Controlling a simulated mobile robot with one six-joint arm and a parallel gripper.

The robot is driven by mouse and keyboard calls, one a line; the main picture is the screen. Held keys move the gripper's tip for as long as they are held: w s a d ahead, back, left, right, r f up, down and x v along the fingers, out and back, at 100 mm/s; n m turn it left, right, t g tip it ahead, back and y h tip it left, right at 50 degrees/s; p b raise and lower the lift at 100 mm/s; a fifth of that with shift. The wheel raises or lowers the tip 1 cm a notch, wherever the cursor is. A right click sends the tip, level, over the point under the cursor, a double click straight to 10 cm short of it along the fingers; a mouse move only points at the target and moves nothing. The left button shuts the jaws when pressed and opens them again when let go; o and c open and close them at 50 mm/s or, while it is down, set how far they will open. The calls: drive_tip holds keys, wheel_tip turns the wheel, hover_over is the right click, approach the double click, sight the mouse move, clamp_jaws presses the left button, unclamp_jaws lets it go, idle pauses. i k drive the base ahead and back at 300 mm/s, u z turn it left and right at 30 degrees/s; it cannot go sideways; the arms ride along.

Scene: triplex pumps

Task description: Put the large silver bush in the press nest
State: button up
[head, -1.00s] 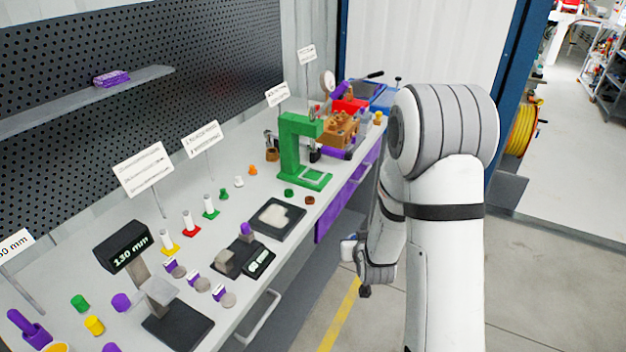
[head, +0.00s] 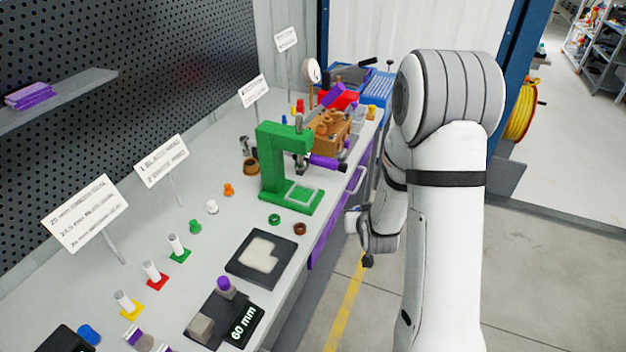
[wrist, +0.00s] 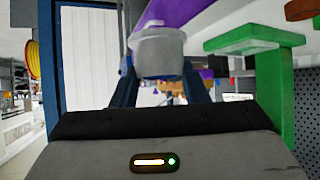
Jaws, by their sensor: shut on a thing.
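A silver-grey bush (wrist: 158,48), a short round body with a wider rim, is held between the dark blue fingers of my gripper (wrist: 160,75) in the wrist view. The green press (head: 272,160) stands on the bench in the head view. A pale square outline on its base (head: 304,195) looks like the nest, and I see nothing in it. The press also shows at the right of the wrist view (wrist: 275,95), apart from the bush. In the head view my gripper (head: 354,220) is off the bench's front edge, right of the press, its fingers hardly visible.
A brown block fixture (head: 328,130), a red bin and a blue crate (head: 377,92) stand behind the press. A green ring (head: 274,219) and a brown ring (head: 300,229) lie before it. A black tray (head: 262,258) is nearer. The floor to the right is clear.

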sight(301, 194)
drive_tip(key=z, duration=0.25)
drive_tip(key=i, duration=0.6)
drive_tip(key=z, duration=0.4)
drive_tip(key=k, duration=0.95)
drive_tip(key=z, duration=0.15)
drive_tip(key=i, duration=0.9)
drive_tip(key=u, duration=0.05)
